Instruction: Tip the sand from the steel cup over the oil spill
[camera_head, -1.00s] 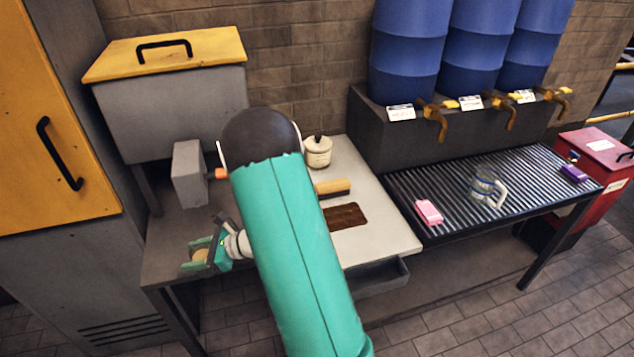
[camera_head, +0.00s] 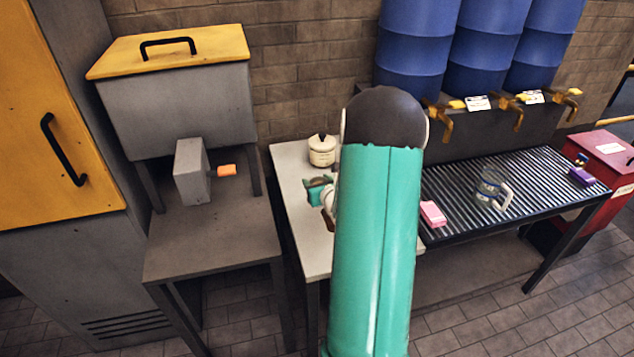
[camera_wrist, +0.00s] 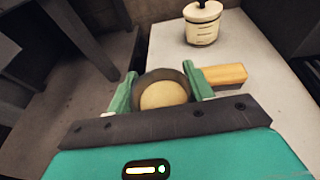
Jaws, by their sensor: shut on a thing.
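My gripper (camera_head: 318,192) is over the left part of the pale bench top, shut on the steel cup. In the wrist view the steel cup (camera_wrist: 158,77) sits upright between the green jaws of my gripper (camera_wrist: 160,92), with tan sand (camera_wrist: 163,96) inside it. The oil spill, a dark brown patch on the pale bench, is almost wholly hidden behind my arm; only a brown sliver (camera_head: 328,227) shows at the arm's left edge. The spill is not seen in the wrist view.
A lidded cream pot (camera_head: 322,150) stands behind my gripper. A wooden-handled item (camera_wrist: 225,75) lies close by in the wrist view. The grey hopper's spout box (camera_head: 192,172) is to the left. A slatted rack (camera_head: 455,190) holds a pink block and a glass jug.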

